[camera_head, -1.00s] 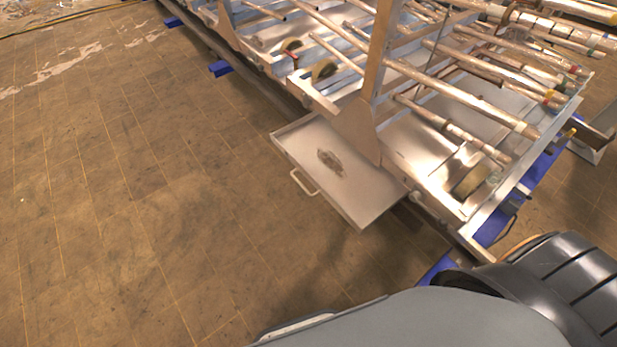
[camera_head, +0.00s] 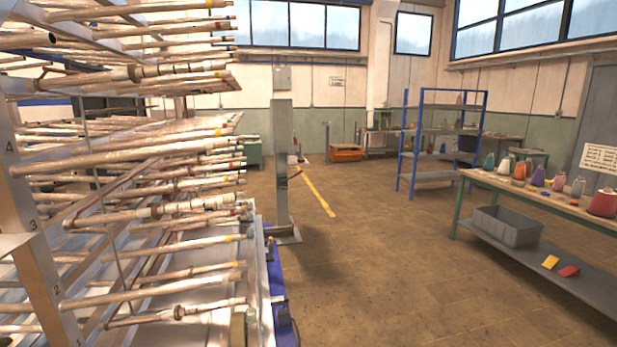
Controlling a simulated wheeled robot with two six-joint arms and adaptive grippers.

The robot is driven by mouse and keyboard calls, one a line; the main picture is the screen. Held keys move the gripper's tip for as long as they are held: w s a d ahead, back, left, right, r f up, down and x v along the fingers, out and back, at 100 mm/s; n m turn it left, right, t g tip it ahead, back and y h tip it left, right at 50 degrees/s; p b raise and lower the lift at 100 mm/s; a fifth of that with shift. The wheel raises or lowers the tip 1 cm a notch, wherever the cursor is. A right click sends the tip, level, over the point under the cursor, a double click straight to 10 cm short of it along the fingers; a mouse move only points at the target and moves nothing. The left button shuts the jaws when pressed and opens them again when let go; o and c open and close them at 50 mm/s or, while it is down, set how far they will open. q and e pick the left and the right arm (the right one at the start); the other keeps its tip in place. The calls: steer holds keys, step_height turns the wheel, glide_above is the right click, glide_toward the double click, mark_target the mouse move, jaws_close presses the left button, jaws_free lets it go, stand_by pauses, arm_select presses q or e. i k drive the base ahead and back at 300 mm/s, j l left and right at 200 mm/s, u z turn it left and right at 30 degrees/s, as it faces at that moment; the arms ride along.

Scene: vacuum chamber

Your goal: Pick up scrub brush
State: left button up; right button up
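I cannot make out a scrub brush in the current head view. Several small items stand on the workbench (camera_head: 545,184) at the right, too small to name with certainty. A yellow item (camera_head: 550,262) and a red item (camera_head: 569,271) lie flat on its lower shelf, beside a grey bin (camera_head: 507,227). Neither of my grippers is in view.
A rack of long metal tubes (camera_head: 150,210) fills the left side. A grey post (camera_head: 282,165) stands at its end. A blue-framed shelf (camera_head: 440,140) and an orange box (camera_head: 346,153) stand at the back. The floor (camera_head: 390,260) between rack and workbench is clear.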

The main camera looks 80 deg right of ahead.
mark_target(518, 183)
steer(key=z, duration=4.05)
steer(key=u, duration=2.8)
steer(key=z, duration=2.8)
steer(key=i, duration=0.2)
steer(key=z, duration=0.05)
